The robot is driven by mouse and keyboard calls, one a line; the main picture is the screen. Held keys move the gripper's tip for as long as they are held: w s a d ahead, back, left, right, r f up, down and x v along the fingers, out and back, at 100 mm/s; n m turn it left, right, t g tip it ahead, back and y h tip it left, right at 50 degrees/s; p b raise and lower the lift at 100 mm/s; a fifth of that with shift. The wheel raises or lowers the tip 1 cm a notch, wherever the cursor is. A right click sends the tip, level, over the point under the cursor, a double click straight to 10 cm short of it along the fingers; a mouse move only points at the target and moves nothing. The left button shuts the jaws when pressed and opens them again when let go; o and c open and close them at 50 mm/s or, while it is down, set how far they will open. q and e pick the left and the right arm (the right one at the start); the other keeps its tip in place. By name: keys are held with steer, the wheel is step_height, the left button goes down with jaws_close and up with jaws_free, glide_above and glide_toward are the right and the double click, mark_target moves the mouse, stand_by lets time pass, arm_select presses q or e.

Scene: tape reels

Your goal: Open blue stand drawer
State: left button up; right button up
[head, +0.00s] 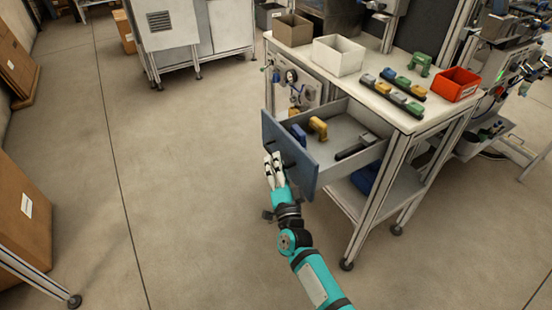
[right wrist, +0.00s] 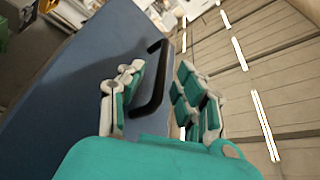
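The drawer (head: 283,153) with a blue front stands pulled out from the workbench stand, its inside showing. In the right wrist view its blue front (right wrist: 60,85) fills the left side, and a black bar handle (right wrist: 152,85) shows in the middle. My right gripper (head: 272,163) is at the outer face of the drawer front. In the right wrist view the gripper (right wrist: 160,92) has its fingers apart, with the handle between them in the picture. Whether a finger touches the handle is unclear. My left gripper is out of view.
The drawer holds a yellow tool (head: 318,128), a blue one (head: 297,134) and a dark bar-shaped item (head: 355,147). On the white stand top are a brown bin (head: 292,29), a white bin (head: 338,55) and a red bin (head: 455,84). Open floor lies left of the drawer.

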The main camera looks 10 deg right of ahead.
steer(key=v, duration=0.9)
steer(key=shift+s, duration=0.25)
steer(key=s+f+n+g+y+p, duration=0.1)
steer(key=s+f+n+g, duration=0.25)
steer(key=f, duration=0.65)
steer(key=s+f+n+g+y, duration=0.1)
steer(key=s+f+n+g, duration=0.15)
steer(key=s+f, duration=0.45)
steer(key=s+f+n+g+p, duration=0.1)
steer(key=s+f+n+g, duration=0.15)
steer(key=f, duration=0.95)
steer(key=s+d+f+n+g, duration=0.2)
steer(key=s+d+f+g, duration=0.1)
steer(key=s, duration=0.7)
steer(key=s+d+f+n+g+h, duration=0.1)
steer(key=s+d+f+g, duration=0.3)
steer(key=s+f, duration=0.4)
steer(key=s+d+f+n+g+h, duration=0.1)
steer(key=s+d+f+g, duration=0.3)
steer(key=s, duration=1)
steer(key=shift+d+f+n+p, duration=0.4)
steer(key=shift+d+f+n, duration=0.15)
steer(key=shift+f+n, duration=0.35)
